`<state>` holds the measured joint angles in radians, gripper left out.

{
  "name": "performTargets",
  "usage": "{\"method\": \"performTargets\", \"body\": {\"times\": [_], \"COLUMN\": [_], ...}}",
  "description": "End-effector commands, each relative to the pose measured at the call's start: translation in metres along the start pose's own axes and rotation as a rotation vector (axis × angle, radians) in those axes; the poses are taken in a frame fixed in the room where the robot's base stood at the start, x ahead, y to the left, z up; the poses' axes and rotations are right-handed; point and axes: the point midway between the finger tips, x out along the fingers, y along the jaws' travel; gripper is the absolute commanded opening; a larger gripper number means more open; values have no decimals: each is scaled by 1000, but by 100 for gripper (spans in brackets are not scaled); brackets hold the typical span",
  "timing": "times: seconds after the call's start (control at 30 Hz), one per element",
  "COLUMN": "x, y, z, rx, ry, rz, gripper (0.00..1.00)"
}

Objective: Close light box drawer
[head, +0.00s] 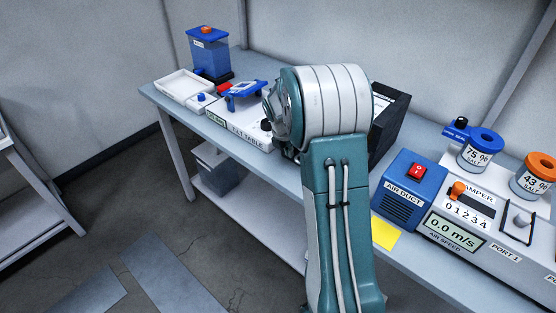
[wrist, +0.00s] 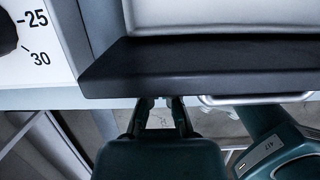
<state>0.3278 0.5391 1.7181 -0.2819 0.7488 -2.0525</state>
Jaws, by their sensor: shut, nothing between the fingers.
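The dark light box (head: 393,122) stands on the bench behind my arm in the head view, partly hidden by it. In the wrist view a black front (wrist: 200,65) runs across the picture below a pale panel (wrist: 210,15). A silver bar handle (wrist: 255,98) shows just under its lower edge. I cannot tell from these views how far the drawer stands out. My gripper (wrist: 159,104) is shut and empty, its fingertips at the lower edge of the black front, left of the handle; contact is unclear. The arm hides the gripper in the head view.
The tilt table (head: 250,132) stands left of the box, with a white tray (head: 184,87) and blue container (head: 209,55) beyond it. To the right are the blue air duct (head: 408,187), a yellow note (head: 385,233) and salt jars (head: 480,150). The bench's front edge is close.

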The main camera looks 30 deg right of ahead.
Motion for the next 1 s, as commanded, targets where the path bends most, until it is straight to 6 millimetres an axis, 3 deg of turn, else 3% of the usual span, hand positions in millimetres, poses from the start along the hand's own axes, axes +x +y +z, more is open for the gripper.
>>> {"method": "performTargets", "body": {"times": [0.13, 0.5, 0.67, 0.8, 1.0], "x": [4, 3, -1, -6, -45], "y": [-1, 0, 3, 3, 0], "z": [15, 12, -3, -28, -23], "rx": [1, -1, -4, -5, 1], "ry": [2, 1, 0, 1, 0], "rz": [0, 0, 0, 0, 3], "gripper": [0, 0, 0, 0, 0]}}
